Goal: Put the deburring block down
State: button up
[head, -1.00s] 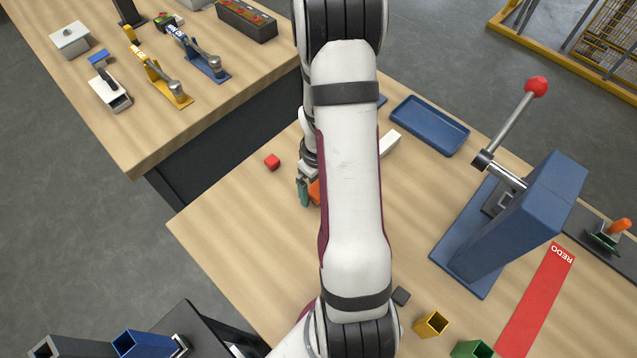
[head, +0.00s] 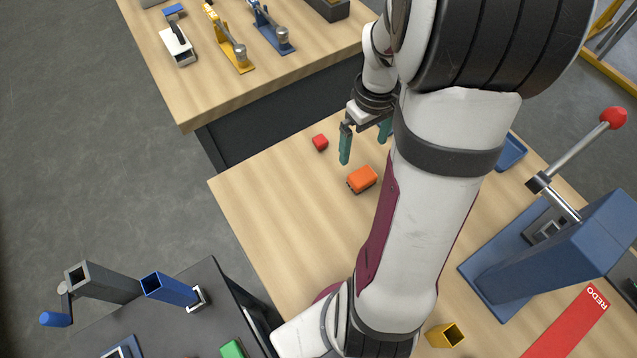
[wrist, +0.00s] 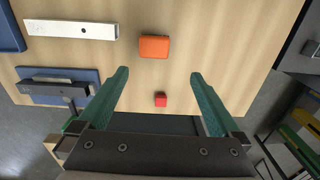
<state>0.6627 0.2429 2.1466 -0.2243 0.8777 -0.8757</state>
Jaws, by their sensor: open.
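An orange block (head: 362,179), which I take for the deburring block, lies on the wooden table. A dark layer shows along its lower edge. It also shows in the wrist view (wrist: 154,47), beyond my fingertips. My gripper (head: 364,152) is open and empty, with its green fingers apart. It is above the table, behind the block in the head view, and does not touch it. The wrist view shows both fingers of my gripper (wrist: 159,73) with only bare table between their tips.
A small red cube (head: 320,142) lies on the table near the block. A blue press with a red-knobbed lever (head: 560,245) stands at right. A white bar (wrist: 70,30) and a blue fixture (wrist: 58,87) show in the wrist view.

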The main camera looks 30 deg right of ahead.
jog(key=s+a+r+m, duration=0.1)
jog(key=a+r, duration=0.2)
jog(key=a, duration=0.3)
jog(key=s+a+r+m, duration=0.1)
jog(key=s+a+r, duration=0.15)
jog(key=a, duration=0.45)
jog(key=s+a+r+m+y, duration=0.1)
jog(key=s+a+r+m, duration=0.1)
jog(key=s+a, duration=0.6)
jog(key=shift+s+a+r+m+y, duration=0.25)
jog(key=shift+a+r+m+y, duration=0.15)
jog(key=shift+a+m, duration=0.4)
jog(key=w+d+r+n+h, duration=0.1)
jog(key=w+d+n, duration=0.35)
jog(key=d, duration=0.75)
jog(key=w+d+r+n+h, duration=0.1)
jog(key=w+d+r, duration=0.1)
jog(key=w+d, duration=0.75)
notch_tip(320, 180, down, 10)
jog(key=s+d, duration=0.2)
jog(key=shift+s+d, duration=0.15)
jog(key=shift+d, duration=0.1)
